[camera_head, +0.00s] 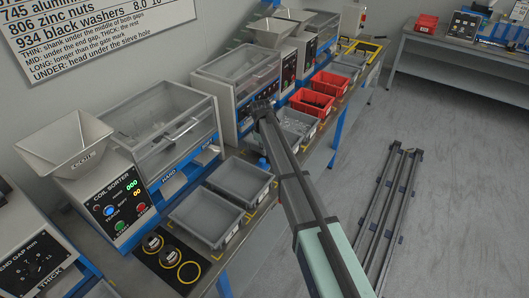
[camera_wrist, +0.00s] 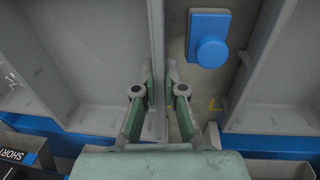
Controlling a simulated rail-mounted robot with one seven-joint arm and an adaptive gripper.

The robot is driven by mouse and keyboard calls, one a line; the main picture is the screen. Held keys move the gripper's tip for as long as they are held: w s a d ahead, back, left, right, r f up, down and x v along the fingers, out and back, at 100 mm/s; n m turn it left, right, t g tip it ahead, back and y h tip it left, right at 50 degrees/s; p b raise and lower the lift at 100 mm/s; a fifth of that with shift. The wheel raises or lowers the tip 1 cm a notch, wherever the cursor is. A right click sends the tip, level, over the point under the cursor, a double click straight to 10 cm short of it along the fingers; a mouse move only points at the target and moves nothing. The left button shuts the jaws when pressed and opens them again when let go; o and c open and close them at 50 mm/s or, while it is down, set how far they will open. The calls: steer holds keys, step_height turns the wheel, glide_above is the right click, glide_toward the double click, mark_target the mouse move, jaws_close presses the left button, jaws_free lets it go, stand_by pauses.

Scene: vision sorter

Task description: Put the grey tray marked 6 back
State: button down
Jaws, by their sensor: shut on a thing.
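In the wrist view my gripper (camera_wrist: 159,80) is shut on the side wall of a grey tray (camera_wrist: 157,35), one finger inside and one outside. In the head view my arm reaches to the sorter row and hides the gripper's fingertips. Two empty grey trays (camera_head: 207,216) (camera_head: 240,181) sit side by side at the front of the bench. No 6 is readable on any tray.
A second grey tray (camera_wrist: 290,75) stands to the right in the wrist view, with a blue knob (camera_wrist: 211,52) in the gap. Red trays (camera_head: 312,102) and a grey tray with small parts (camera_head: 297,122) line the bench. Floor at right holds dark rails (camera_head: 393,205).

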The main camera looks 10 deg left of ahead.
steer(key=shift+f, duration=1.05)
steer(key=shift+f, duration=0.1)
steer(key=c, duration=1.3)
jaws_free()
steer(key=shift+o, duration=0.2)
step_height(320, 180, up, 12)
steer(key=s+b, duration=0.1)
steer(key=b, duration=0.1)
steer(key=shift+s+a, duration=0.15)
steer(key=shift+a, duration=0.15)
